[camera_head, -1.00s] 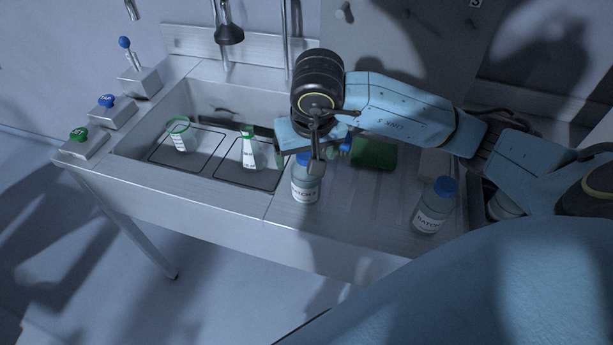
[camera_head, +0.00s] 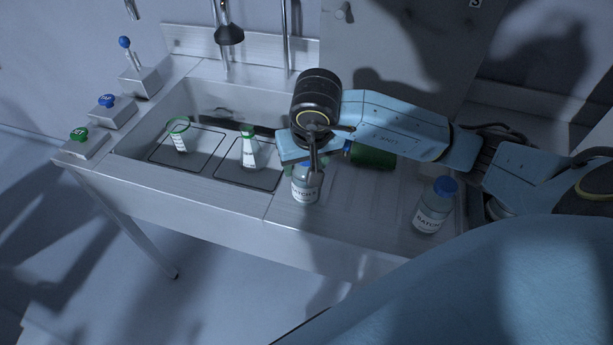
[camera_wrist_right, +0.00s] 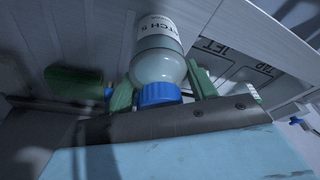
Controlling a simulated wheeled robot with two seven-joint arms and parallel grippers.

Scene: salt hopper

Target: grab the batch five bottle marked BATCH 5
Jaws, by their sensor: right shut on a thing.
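A clear bottle with a blue cap and a white BATCH label (camera_head: 305,187) stands upright on the ridged drainboard, just right of the sink. Its label shows in the right wrist view (camera_wrist_right: 158,50), with the digit blurred, seemingly a 5. My right gripper (camera_head: 313,165) is shut on this bottle near its neck, with a green finger pad on each side of it in the wrist view. The gripper hides part of the cap in the head view. A second blue-capped BATCH bottle (camera_head: 432,208) stands apart at the right; its number is too small to read. My left gripper is not in view.
The sink (camera_head: 135,147) at left holds a green-rimmed beaker (camera_head: 179,138) and a flask (camera_head: 249,155). A green-bodied bottle (camera_head: 373,156) lies behind my right gripper. Button boxes line the left edge. The drainboard between the two BATCH bottles is clear.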

